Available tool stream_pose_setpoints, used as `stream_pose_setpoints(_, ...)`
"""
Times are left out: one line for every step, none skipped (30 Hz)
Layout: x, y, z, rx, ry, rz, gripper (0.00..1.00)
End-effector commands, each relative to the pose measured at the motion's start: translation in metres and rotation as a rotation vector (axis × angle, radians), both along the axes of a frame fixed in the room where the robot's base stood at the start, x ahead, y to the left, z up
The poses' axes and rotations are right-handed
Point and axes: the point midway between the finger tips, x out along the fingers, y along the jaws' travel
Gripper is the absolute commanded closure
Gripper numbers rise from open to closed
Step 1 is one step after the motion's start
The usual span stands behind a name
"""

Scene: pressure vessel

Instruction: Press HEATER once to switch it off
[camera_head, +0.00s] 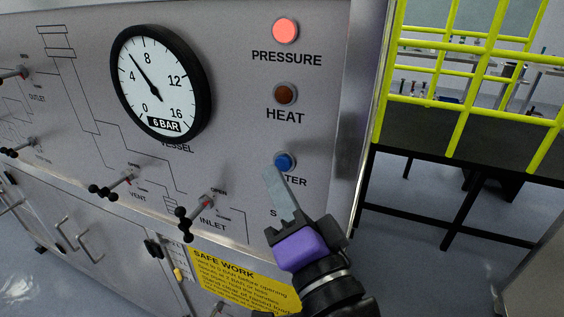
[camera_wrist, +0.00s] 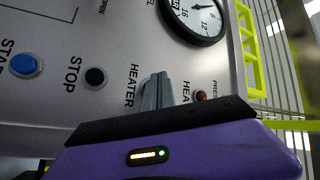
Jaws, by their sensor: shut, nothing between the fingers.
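The HEATER button (camera_head: 285,161) is a round blue push button in a metal ring on the grey panel. Its label shows only as "TER" in the head view, the rest behind my fingers. My gripper (camera_head: 271,172) is shut and empty, with its fingertips just left of and below the button in the picture. I cannot tell whether they touch the panel or button. In the wrist view the fingers (camera_wrist: 158,92) stand beside the HEATER label (camera_wrist: 133,85) and the button is hidden. The HEAT lamp (camera_head: 286,94) is dark brown, apparently unlit.
The PRESSURE lamp (camera_head: 285,31) glows red. The gauge (camera_head: 161,82) reads 6 BAR. The wrist view shows a black STOP button (camera_wrist: 95,77) and a blue START button (camera_wrist: 25,66). Valve handles, including INLET (camera_head: 199,213), stick out at left. A yellow frame (camera_head: 466,119) stands right.

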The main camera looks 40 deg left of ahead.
Motion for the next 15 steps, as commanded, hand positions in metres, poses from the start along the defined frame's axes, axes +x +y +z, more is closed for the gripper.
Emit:
stream_pose_setpoints(0.000, 0.000, 0.000, 0.000, 0.000, 0.000, 1.00)
stream_pose_setpoints(0.000, 0.000, 0.000, 0.000, 0.000, 0.000, 1.00)
stream_pose_setpoints(0.000, 0.000, 0.000, 0.000, 0.000, 0.000, 1.00)
stream_pose_setpoints(-0.001, 0.000, 0.000, -0.001, 0.000, 0.001, 1.00)
stream_pose_setpoints(-0.002, 0.000, 0.000, -0.001, 0.000, 0.001, 1.00)
stream_pose_setpoints(-0.005, -0.001, 0.000, -0.001, 0.001, 0.000, 1.00)
stream_pose_setpoints(-0.007, -0.001, 0.000, -0.002, 0.001, 0.001, 1.00)
stream_pose_setpoints(-0.010, -0.002, 0.000, -0.002, 0.001, 0.001, 1.00)
stream_pose_setpoints(-0.013, -0.003, 0.001, -0.001, 0.002, 0.001, 1.00)
stream_pose_setpoints(-0.016, -0.003, 0.001, -0.001, 0.002, 0.001, 1.00)
stream_pose_setpoints(-0.019, -0.004, 0.001, -0.001, 0.001, 0.002, 1.00)
stream_pose_setpoints(-0.023, -0.005, 0.001, -0.001, 0.000, 0.002, 1.00)
stream_pose_setpoints(-0.025, -0.005, 0.001, -0.001, 0.000, 0.002, 1.00)
stream_pose_setpoints(-0.028, -0.006, 0.001, -0.002, 0.001, 0.001, 1.00)
stream_pose_setpoints(-0.031, -0.007, 0.001, -0.002, 0.001, 0.002, 1.00)
